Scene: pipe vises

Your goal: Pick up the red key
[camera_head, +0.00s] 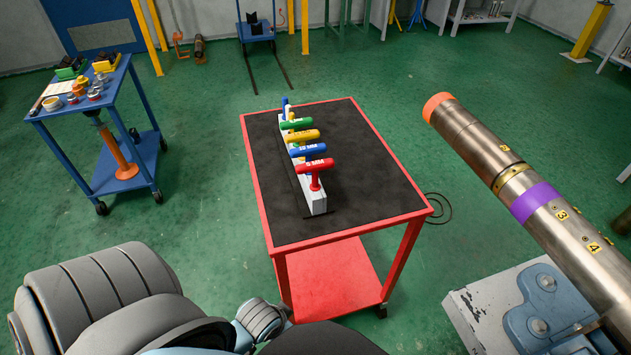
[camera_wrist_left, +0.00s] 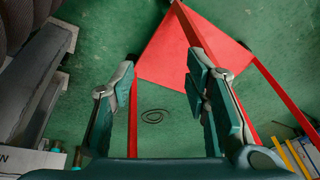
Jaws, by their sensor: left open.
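The red key (camera_head: 315,166) is T-shaped and stands upright at the near end of a pale narrow rack (camera_head: 319,203). Behind it in the same row stand a blue key (camera_head: 308,150), a yellow key (camera_head: 302,136) and a green key (camera_head: 296,124). Another blue piece (camera_head: 285,103) shows at the far end. My left gripper (camera_wrist_left: 160,70) is open and empty in the left wrist view. It points down past the red cart, and no key shows between its fingers. My right gripper is out of view.
The rack stands on the black mat (camera_head: 375,185) of a red cart (camera_head: 345,232), with bare mat on both sides. A large steel pipe (camera_head: 480,150) lies at the right in a blue vise (camera_head: 545,310). A blue cart (camera_head: 85,103) with small parts stands at the left.

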